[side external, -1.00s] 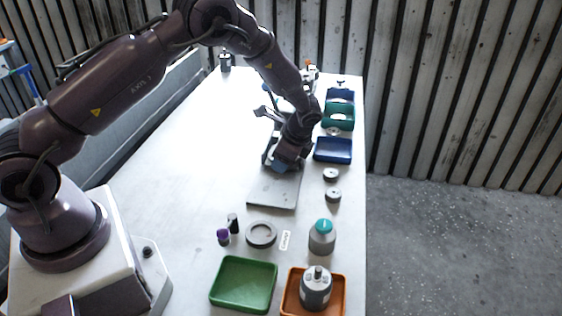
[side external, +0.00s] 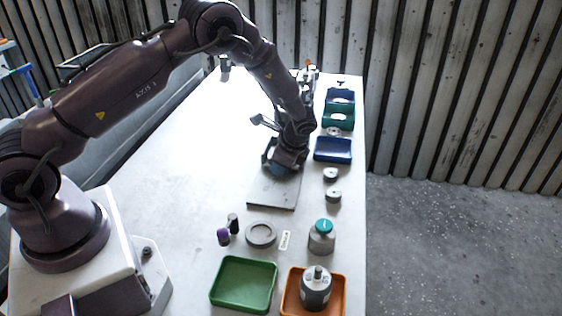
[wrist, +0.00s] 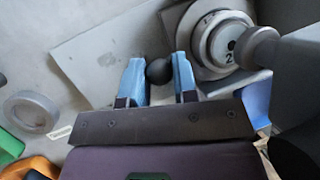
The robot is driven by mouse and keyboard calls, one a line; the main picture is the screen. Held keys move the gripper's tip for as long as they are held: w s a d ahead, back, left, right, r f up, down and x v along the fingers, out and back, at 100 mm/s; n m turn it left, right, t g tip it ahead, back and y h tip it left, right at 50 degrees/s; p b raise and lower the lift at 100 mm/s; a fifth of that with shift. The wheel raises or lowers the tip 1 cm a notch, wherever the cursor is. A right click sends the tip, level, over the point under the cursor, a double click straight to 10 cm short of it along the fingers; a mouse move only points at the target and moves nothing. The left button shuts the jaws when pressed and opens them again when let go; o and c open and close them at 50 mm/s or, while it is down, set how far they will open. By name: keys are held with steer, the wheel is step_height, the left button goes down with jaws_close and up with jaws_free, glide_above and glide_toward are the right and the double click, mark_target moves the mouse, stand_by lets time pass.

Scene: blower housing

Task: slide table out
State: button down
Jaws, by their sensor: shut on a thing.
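The fixture with the slide table stands mid-bench, with a flat grey base plate (side external: 273,192) at its near end; the plate also shows in the wrist view (wrist: 100,62). My gripper (side external: 282,170) is low over the fixture and hides most of it in the side view. In the wrist view my gripper (wrist: 160,75) has its blue fingers on either side of a round black knob (wrist: 159,71), shut on it. A round grey stepped part with a numbered dial (wrist: 222,40) sits just right of the fingers. The slide table's travel cannot be made out.
A green tray (side external: 243,307) and an orange tray (side external: 337,304) holding a grey motor-like part (side external: 316,290) lie at the near end. A grey ring (side external: 261,234), a teal-capped bottle (side external: 321,239) and a blue bin (side external: 333,149) stand nearby. The bench's left side is clear.

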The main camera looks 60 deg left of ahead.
steer(key=s+d, duration=0.8)
steer(key=shift+s+d, duration=0.25)
steer(key=shift+d, duration=0.1)
steer(key=c, duration=0.9)
jaws_free()
steer(key=s+v, duration=0.1)
steer(key=v, duration=1.2)
steer(key=shift+w, duration=0.45)
steer(key=shift+a, duration=0.1)
